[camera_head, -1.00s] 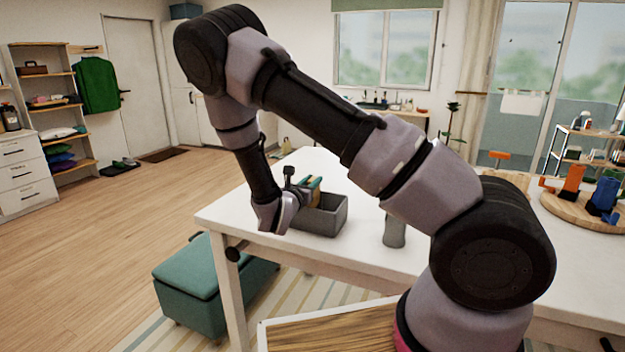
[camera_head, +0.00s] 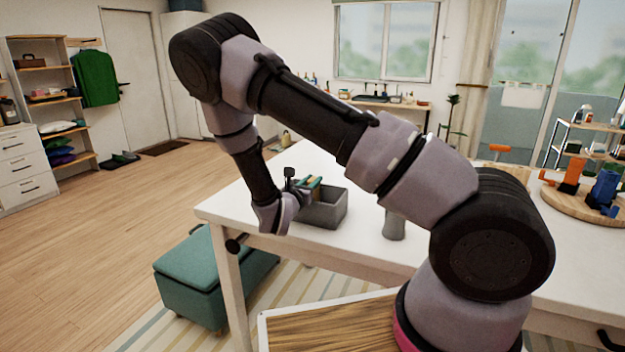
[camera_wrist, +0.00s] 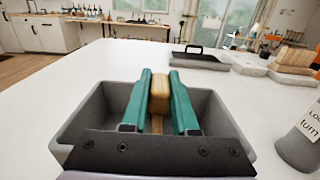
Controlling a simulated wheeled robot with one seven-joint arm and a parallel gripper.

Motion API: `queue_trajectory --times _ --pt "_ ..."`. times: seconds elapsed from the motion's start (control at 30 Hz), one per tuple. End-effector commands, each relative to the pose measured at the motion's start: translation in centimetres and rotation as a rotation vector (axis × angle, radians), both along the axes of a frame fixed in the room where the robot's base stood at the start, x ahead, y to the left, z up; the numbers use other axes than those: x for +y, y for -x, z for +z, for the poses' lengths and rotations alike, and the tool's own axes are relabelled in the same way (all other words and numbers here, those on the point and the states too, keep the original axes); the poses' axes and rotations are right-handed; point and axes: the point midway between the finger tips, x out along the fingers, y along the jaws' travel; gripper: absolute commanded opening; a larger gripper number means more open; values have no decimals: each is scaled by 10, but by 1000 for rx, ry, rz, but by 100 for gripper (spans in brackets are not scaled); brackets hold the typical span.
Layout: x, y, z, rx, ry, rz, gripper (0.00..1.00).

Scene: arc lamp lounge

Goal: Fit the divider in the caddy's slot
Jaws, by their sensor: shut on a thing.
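The caddy (camera_head: 327,214) is an open grey box on the white table, near its left front corner. In the wrist view its side wall (camera_wrist: 226,127) and inside show around my fingers. My gripper (camera_wrist: 160,82), with teal fingers, is shut on the tan wooden divider (camera_wrist: 160,92). A narrower tan part of the divider runs down between the fingers. In the head view my gripper (camera_head: 310,183) is at the caddy's rim, over its left part. The slot is hidden, and I cannot tell whether the divider's lower edge is in it.
A grey bottle (camera_head: 394,224) with a label stands right of the caddy. A dark-handled grey tray (camera_wrist: 190,58) lies beyond it. A round wooden board (camera_head: 585,208) with orange and blue items is at the far right. The table between is mostly clear.

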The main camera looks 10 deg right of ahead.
Motion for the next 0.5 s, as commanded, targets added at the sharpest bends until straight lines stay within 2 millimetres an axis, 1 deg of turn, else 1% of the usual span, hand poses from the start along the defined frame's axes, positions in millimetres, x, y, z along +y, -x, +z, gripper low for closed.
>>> queue_trajectory --times 0.47,0.5 --pt "0 0 -12 0 0 0 0" --pt "0 0 -12 -1 -1 -1 38"
